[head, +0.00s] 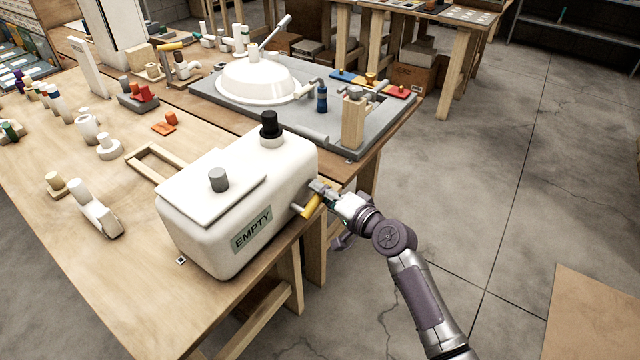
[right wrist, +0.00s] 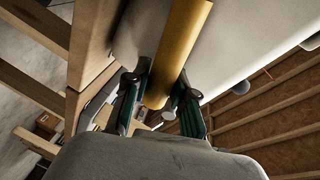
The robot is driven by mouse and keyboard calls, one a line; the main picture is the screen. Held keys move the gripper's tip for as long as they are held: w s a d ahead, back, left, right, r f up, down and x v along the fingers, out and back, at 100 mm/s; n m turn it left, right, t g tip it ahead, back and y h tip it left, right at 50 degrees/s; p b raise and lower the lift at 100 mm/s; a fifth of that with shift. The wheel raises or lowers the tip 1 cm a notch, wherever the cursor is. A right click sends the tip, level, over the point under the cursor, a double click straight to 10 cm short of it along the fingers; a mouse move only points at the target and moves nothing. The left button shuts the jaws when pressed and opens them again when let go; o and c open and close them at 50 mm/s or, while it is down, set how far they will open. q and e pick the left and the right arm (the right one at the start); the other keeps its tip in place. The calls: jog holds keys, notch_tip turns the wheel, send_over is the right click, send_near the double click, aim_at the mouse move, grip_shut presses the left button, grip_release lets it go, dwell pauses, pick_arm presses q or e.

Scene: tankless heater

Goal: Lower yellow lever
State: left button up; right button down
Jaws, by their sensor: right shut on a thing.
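The yellow lever (head: 312,206) sticks out from the right end of the white heater tank (head: 240,205), which bears an "EMPTY" label. The lever slants down toward the front in the head view. My right gripper (head: 328,196) is at this end of the tank, at the lever. In the right wrist view the yellow lever (right wrist: 178,60) runs down between the two fingers of my right gripper (right wrist: 157,102), which is shut on it. The lever's mount on the tank is partly hidden by the gripper. My left gripper is not in view.
The tank stands on a wooden workbench (head: 60,215) near its right edge. A black knob (head: 269,125) and a grey cap (head: 219,180) stand on top. Behind are a grey board (head: 225,98) and a white dome (head: 255,82). Open floor (head: 500,190) lies to the right.

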jog(key=shift+w+d+f+m+g+p, duration=0.1)
jog(key=shift+f+m+g+p, duration=0.2)
jog(key=shift+f+m, duration=0.35)
jog(key=shift+f+m+g+p, duration=0.2)
jog(key=shift+f+m+p, duration=0.1)
jog(key=shift+m, duration=0.55)
jog(key=c, duration=0.9)
grip_release()
jog(key=shift+d, duration=0.1)
jog(key=v, duration=1.2)
